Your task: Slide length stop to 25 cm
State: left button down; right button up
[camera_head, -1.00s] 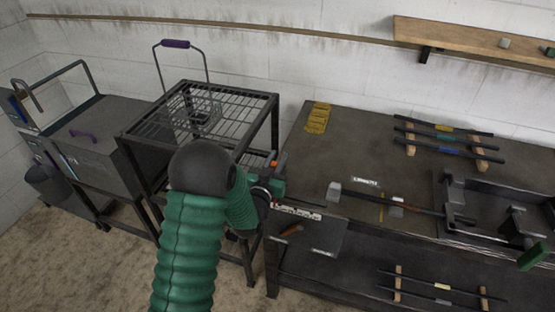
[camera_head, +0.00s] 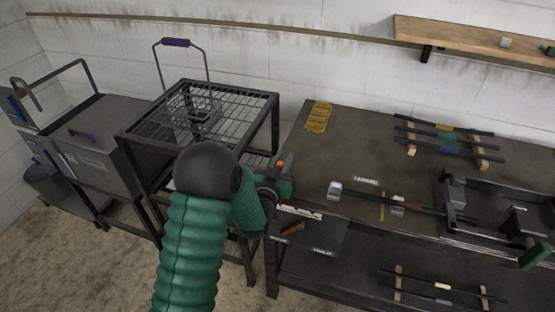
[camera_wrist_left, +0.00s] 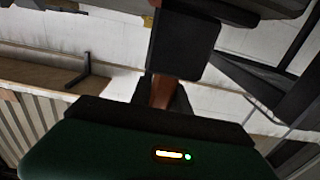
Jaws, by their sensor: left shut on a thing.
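My left gripper (camera_head: 284,188) is at the left front corner of the workbench, with my green arm reaching up from below. In the left wrist view its dark pads are shut around a small reddish-brown piece (camera_wrist_left: 160,92); I cannot tell what this belongs to. A rod (camera_head: 365,195) lies across the bench to the right of the gripper, with a grey block (camera_head: 335,190) on its left end and a pale block (camera_head: 398,208) further right. A label (camera_head: 366,182) lies behind it, and a yellow mark (camera_head: 382,207) crosses beneath. The scale reading is illegible. My right gripper is not in view.
A dark tray-like fixture (camera_head: 480,225) with a green handle (camera_head: 534,257) takes up the bench's right side. Several bars rest on wooden racks (camera_head: 411,149) at the back. A wire-topped stand (camera_head: 200,105) is left of the bench. A brown handle (camera_head: 293,229) lies below the gripper.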

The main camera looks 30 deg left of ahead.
pick_arm(q)
jog(key=d, duration=0.2)
jog(key=w+d, duration=0.1)
jog(key=d, duration=0.2)
jog(key=shift+w+f+b, duration=0.1)
jog(key=shift+f+b, duration=0.05)
jog(key=shift+b, duration=0.2)
jog(key=c, duration=1.2)
grip_release()
jog(key=shift+a, duration=0.15)
jog(key=shift+c, duration=0.2)
